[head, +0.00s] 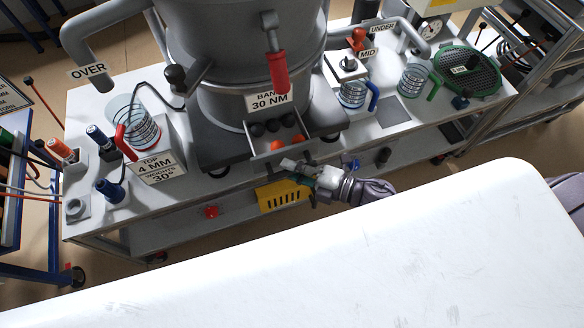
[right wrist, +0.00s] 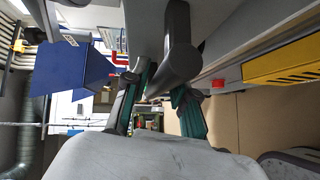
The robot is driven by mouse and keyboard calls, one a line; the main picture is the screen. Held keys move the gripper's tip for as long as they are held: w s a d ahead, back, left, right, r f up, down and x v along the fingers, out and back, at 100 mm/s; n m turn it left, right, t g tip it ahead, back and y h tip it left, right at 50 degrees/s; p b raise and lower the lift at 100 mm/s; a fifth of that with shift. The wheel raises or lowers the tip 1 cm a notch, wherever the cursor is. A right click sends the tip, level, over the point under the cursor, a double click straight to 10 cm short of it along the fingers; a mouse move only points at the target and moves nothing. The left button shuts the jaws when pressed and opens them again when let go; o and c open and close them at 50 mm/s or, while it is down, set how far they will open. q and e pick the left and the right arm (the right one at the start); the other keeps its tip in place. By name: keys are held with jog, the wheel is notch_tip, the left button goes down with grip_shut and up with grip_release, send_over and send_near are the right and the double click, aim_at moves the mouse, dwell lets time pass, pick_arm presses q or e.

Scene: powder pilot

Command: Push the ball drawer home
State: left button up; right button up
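The ball drawer (head: 258,147) stands pulled out below the big grey drum, under the "30 NM" label. Several black and orange balls lie in it. My right gripper (head: 299,172) is at the drawer's front, reaching in from the right. In the right wrist view, the green-padded fingers of my right gripper (right wrist: 162,98) are apart, with a thick dark grey bar (right wrist: 180,58) at their tips. That bar may be the drawer's handle. I cannot tell whether the fingers clamp it or only stand around it. My left gripper is not in view.
The grey drum (head: 240,60) stands on a white bench (head: 215,185) with jars and tools. A yellow slotted part (head: 283,194) and a red knob (head: 211,211) sit below the drawer. A white table top (head: 330,270) fills the foreground. A green-rimmed sieve (head: 466,72) is at right.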

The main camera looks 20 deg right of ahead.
aim_at(271, 131)
grip_shut()
jog(key=w, duration=0.5)
jog(key=w+b, duration=0.1)
jog(key=w, duration=0.4)
jog(key=shift+w+a, duration=0.2)
jog(key=shift+w, duration=0.4)
jog(key=shift+r, duration=0.1)
jog(key=shift+w+d, duration=0.1)
jog(key=shift+o, duration=1.1)
grip_release()
jog(key=shift+o, duration=1.3)
jog(key=shift+w, duration=0.1)
